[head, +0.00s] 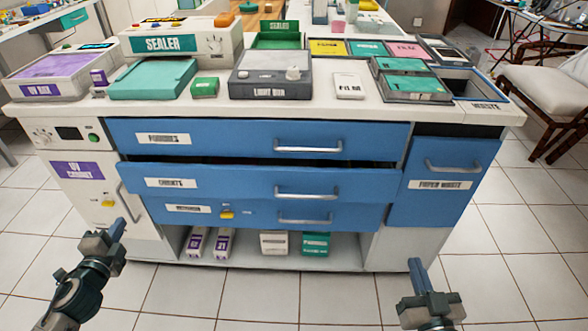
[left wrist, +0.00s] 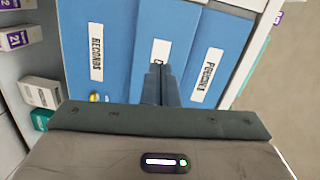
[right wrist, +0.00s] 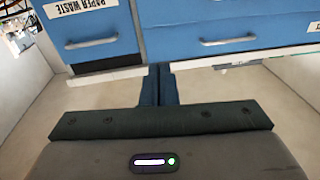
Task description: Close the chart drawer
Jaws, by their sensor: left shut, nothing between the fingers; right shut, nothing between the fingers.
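The chart drawer (head: 240,184), blue with a "CHARTS" label and a silver handle (head: 306,191), is the middle drawer of the cabinet. It stands out a little past the drawer above, with a dark gap along its top. In the left wrist view the middle drawer front (left wrist: 160,25) is partly covered by the fingers. My left gripper (head: 118,228) is shut and empty, in front of the cabinet's lower left. My right gripper (head: 416,263) is shut and empty, low in front of the cabinet's right part. Neither visibly touches the drawer in the head view.
The pouches drawer (head: 240,139) is above, the records drawer (head: 250,214) below. The paper waste front (head: 440,200) at right has a dark gap above it. Boxes (head: 315,243) stand on the low shelf. The countertop (head: 300,108) holds several devices. Tiled floor in front is clear.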

